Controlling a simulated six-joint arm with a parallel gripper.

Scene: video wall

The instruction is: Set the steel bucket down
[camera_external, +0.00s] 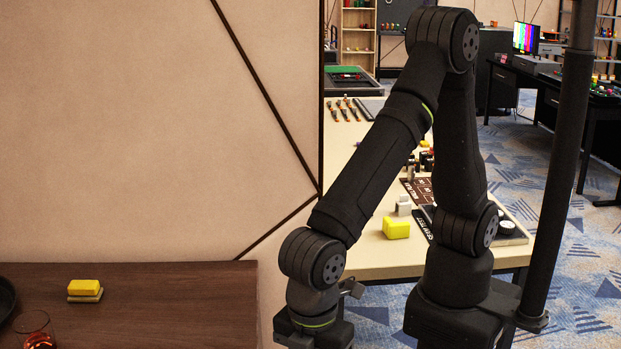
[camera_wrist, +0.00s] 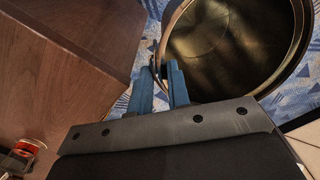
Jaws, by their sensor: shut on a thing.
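The steel bucket (camera_wrist: 222,40) shows in the wrist view at the upper right, with its round open mouth facing the camera and a dull brassy inside. My gripper (camera_wrist: 162,72) has blue fingers, shut at the left side of the bucket's rim. The bucket's inside looks empty. Blue patterned carpet shows around and beyond it. How high the bucket hangs above the floor I cannot tell. In the external view the bucket and my gripper's fingers are out of sight, below the picture's lower edge.
A dark wood cabinet (camera_wrist: 65,55) stands close to the left of my gripper. On its top in the external view are a yellow block (camera_external: 84,287) and a glass with red contents (camera_external: 34,330). A pale table (camera_external: 380,262) with small items stands behind my arm.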

